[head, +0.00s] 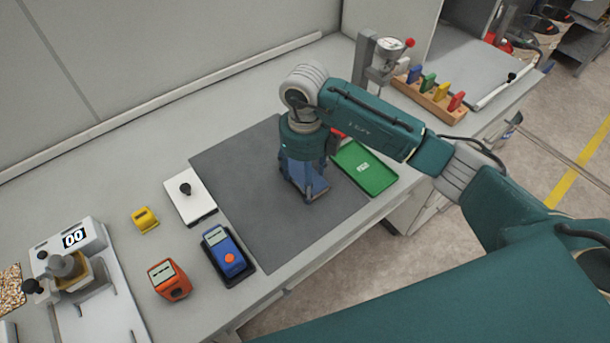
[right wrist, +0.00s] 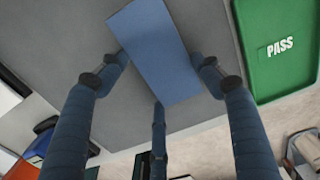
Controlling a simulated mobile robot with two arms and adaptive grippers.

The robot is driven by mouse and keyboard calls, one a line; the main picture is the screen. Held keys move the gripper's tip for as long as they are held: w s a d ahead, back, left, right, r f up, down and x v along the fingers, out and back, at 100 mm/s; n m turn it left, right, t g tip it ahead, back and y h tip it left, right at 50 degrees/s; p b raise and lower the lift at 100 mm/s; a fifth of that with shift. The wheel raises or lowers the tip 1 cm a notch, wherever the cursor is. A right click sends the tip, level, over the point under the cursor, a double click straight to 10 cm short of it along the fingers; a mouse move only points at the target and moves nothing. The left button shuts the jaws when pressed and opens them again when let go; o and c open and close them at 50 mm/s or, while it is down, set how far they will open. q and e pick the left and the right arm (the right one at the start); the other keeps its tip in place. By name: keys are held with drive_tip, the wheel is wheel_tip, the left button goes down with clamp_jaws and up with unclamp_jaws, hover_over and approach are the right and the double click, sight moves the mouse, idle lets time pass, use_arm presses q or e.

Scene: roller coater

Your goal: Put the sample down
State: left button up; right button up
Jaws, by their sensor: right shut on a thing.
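The sample looks like a flat blue panel (right wrist: 152,45), plain on the face that shows. My right gripper (right wrist: 158,82) is shut on it, with fingers at both sides and a third finger at its near end. In the head view the right gripper (head: 308,194) points down over the right part of the grey mat (head: 235,170), and the blue panel (head: 297,172) shows between its fingers. I cannot tell whether the panel touches the mat. My left gripper is not in view.
A green tray marked PASS (head: 368,172) lies right of the mat. A red thing (head: 338,133) is mostly hidden behind my gripper. A white plate with a black knob (head: 190,198), a blue meter (head: 225,250) and an orange device (head: 168,280) stand left. The mat's left part is clear.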

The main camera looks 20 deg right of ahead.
drive_tip(key=shift+f, duration=0.3)
drive_tip(key=o, duration=1.2)
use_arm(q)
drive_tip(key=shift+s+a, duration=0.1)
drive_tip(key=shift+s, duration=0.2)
use_arm(e)
drive_tip(key=shift+r, duration=0.45)
use_arm(q)
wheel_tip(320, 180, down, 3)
drive_tip(key=b, duration=0.3)
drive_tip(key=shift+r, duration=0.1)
use_arm(e)
wheel_tip(320, 180, up, 11)
drive_tip(key=shift+r, duration=0.2)
drive_tip(key=shift+f, duration=0.1)
